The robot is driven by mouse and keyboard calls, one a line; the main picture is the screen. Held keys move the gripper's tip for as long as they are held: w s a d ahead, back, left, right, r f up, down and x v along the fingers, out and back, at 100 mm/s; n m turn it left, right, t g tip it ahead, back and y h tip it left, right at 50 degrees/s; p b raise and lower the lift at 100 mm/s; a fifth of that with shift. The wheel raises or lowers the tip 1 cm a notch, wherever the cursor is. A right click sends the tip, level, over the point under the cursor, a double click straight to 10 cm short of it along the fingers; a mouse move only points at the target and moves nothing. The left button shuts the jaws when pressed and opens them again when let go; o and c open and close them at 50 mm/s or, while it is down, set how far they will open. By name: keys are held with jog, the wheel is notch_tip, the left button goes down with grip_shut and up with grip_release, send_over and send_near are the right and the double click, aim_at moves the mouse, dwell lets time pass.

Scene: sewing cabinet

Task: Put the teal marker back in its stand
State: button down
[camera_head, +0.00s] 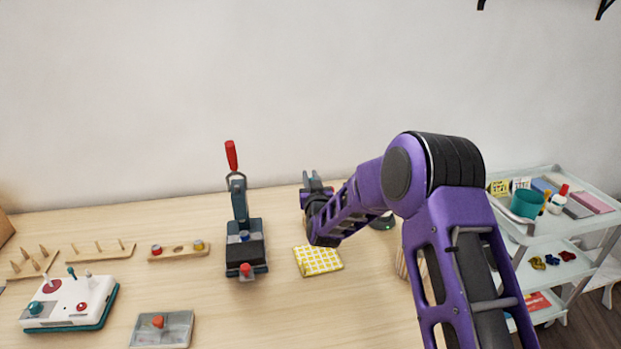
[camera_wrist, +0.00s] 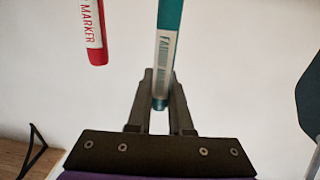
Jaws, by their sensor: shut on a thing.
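My gripper (camera_wrist: 160,88) is shut on the teal marker (camera_wrist: 168,45) in the wrist view. The marker's lower end sits between the fingertips, and its labelled body runs up out of the picture. In the head view my gripper (camera_head: 312,180) is raised over the back of the table, close to the wall. The teal marker cannot be made out there. A red marker (camera_wrist: 93,25) shows at the upper left of the wrist view, apart from the fingers. I cannot identify the marker stand with certainty in either view.
A red-handled press (camera_head: 243,235) stands left of my gripper. A yellow checked cloth (camera_head: 318,261) lies in front. Wooden racks, a knobbed block (camera_head: 178,251) and a white control box (camera_head: 70,300) fill the left side. A loaded cart (camera_head: 530,235) stands right.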

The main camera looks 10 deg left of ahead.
jog(key=shift+f, duration=1.8)
dwell(3.0)
jog(key=c, duration=0.8)
grip_release()
jog(key=shift+o, duration=0.2)
jog(key=v, duration=1.7)
jog(key=shift+s, duration=0.25)
